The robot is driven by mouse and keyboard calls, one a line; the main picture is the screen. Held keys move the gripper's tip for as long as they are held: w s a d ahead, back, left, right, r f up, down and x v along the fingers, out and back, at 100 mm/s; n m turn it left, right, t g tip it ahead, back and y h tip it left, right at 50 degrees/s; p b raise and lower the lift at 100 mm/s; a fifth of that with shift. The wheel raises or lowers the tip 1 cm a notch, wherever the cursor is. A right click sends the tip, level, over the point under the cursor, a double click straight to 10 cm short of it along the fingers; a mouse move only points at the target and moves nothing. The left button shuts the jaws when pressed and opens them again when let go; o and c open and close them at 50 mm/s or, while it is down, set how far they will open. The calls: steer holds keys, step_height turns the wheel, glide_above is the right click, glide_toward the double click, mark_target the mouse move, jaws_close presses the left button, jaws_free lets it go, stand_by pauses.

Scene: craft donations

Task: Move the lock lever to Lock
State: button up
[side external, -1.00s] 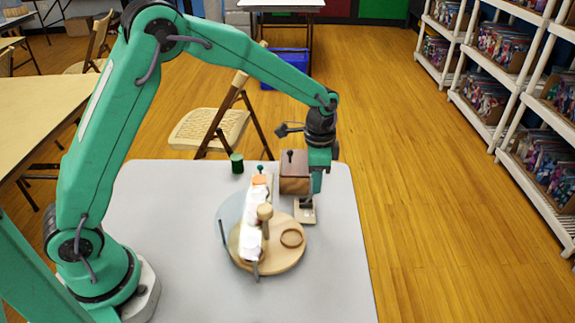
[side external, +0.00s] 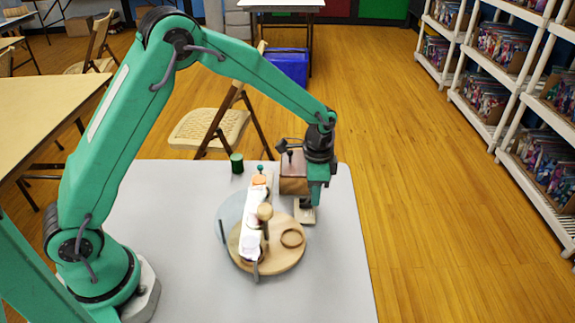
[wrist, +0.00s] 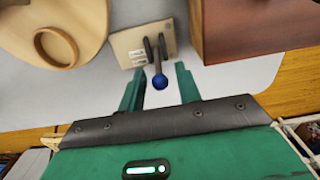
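The lock lever (wrist: 157,66) has a blue ball knob and a dark shaft between two dark uprights. It is mounted on a small beige plate (wrist: 132,39) with two white labels too small to read. In the wrist view the knob lies between the tips of my gripper (wrist: 160,74). The green fingers are spread, with a visible gap on each side of the knob. In the side view my gripper (side external: 309,201) is low over the plate (side external: 303,216) and hides the lever.
A brown wooden box (side external: 293,180) stands right behind the plate, close to my gripper. A round wooden board (side external: 277,263) with a ring and a white-wrapped piece lies to the left. A green cylinder (side external: 237,163) stands at the back. The front of the grey table (side external: 180,260) is clear.

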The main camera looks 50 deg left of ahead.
steer(key=c, duration=0.6)
